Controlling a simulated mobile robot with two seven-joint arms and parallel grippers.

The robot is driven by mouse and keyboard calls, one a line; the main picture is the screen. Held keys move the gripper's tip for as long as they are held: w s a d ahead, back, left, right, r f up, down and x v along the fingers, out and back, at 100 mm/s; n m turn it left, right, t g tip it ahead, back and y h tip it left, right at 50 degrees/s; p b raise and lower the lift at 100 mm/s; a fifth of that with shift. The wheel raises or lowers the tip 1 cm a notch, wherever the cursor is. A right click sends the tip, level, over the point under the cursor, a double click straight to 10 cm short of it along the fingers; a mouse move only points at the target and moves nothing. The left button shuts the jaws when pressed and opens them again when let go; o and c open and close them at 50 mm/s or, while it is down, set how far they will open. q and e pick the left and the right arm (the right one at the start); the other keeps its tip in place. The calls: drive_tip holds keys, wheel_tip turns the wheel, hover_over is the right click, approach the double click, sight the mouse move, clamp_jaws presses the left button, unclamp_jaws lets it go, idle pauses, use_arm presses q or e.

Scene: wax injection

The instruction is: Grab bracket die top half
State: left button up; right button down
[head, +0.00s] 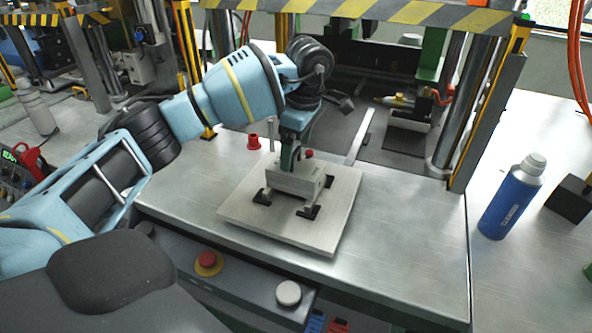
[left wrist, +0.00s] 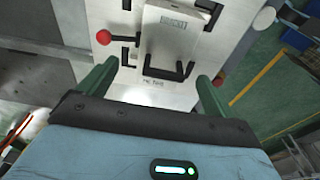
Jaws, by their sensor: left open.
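The bracket die (head: 296,184) is a pale metal block on a light square plate (head: 252,221), with dark clamps at its base. In the left wrist view the die (left wrist: 172,40) shows a "BRACKET" label and a dark U-shaped handle. I cannot make out the seam between its top and bottom halves. My left gripper (head: 289,160) points down over the die. In the left wrist view its green fingers (left wrist: 153,88) are apart, one on each side of the die's near end, with nothing gripped. My right gripper is not in view.
The plate lies on a steel bench (head: 400,230) before a press with striped bars and posts. A red knob (left wrist: 103,37) is beside the die. A blue bottle (head: 510,200) and a black block (head: 570,198) stand at right. A red button (head: 208,259) is in front.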

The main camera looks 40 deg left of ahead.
sight(296, 151)
use_arm(q)
drive_tip(key=shift+s+a+f+p, duration=0.1)
drive_tip(key=shift+s+f+p, duration=0.05)
drive_tip(key=shift+f, duration=1.15)
drive_tip(key=shift+s+a+f+p, duration=0.1)
drive_tip(key=shift+f+p, duration=0.05)
drive_tip(key=shift+f, duration=1.1)
drive_tip(key=shift+r, duration=0.1)
drive_tip(key=c, duration=1.6)
drive_tip(key=shift+o, duration=0.2)
drive_tip(key=shift+r, duration=0.1)
drive_tip(key=shift+r, duration=0.2)
drive_tip(key=r, duration=0.3)
drive_tip(key=shift+s, duration=0.25)
drive_tip(key=s+a+r+b, duration=0.1)
drive_tip(key=s, duration=1.4)
drive_tip(key=shift+s+a+r, duration=0.15)
drive_tip(key=shift+s+a, duration=0.05)
drive_tip(key=shift+a, duration=0.15)
